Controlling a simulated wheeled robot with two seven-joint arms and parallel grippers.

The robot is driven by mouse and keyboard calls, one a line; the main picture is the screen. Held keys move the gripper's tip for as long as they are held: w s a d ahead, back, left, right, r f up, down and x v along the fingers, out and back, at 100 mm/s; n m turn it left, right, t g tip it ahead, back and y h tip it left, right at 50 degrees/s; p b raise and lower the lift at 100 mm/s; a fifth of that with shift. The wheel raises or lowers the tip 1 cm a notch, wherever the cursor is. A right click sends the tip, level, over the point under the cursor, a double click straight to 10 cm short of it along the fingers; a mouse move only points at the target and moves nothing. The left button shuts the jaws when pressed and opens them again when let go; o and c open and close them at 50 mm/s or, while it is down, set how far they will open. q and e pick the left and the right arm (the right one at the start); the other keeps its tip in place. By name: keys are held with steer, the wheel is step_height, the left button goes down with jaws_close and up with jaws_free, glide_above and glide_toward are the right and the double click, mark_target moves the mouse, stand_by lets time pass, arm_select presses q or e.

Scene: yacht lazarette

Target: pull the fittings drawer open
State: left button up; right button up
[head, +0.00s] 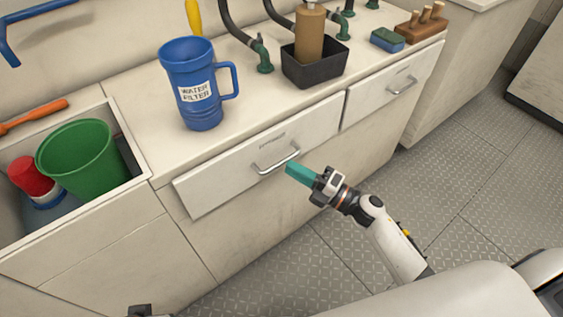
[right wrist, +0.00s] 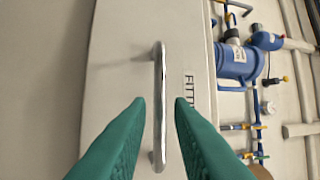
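The fittings drawer (head: 225,182) is a pale, wide front under the counter and looks shut. Its silver bar handle (head: 276,160) sits near the middle, below a small label. In the right wrist view the handle (right wrist: 158,105) runs upright, beside a label starting "FITT" (right wrist: 189,92). My right gripper (head: 298,172) has teal fingers and is at the handle's right end in the head view. In the right wrist view its fingers (right wrist: 160,102) are apart, with the handle showing between them; contact cannot be seen. A dark piece at the bottom edge, perhaps my left gripper (head: 140,311), is mostly cut off.
A blue water filter jug (head: 200,85) stands on the counter above the drawer. A black tray (head: 315,65) with a brown bottle is behind. Another drawer (head: 390,95) is to the right. An open bin at left holds a green bucket (head: 83,160). The floor (head: 470,150) is clear.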

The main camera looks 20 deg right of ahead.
mark_target(282, 161)
steer(key=shift+x, duration=2.15)
steer(key=shift+c, duration=0.3)
jaws_close()
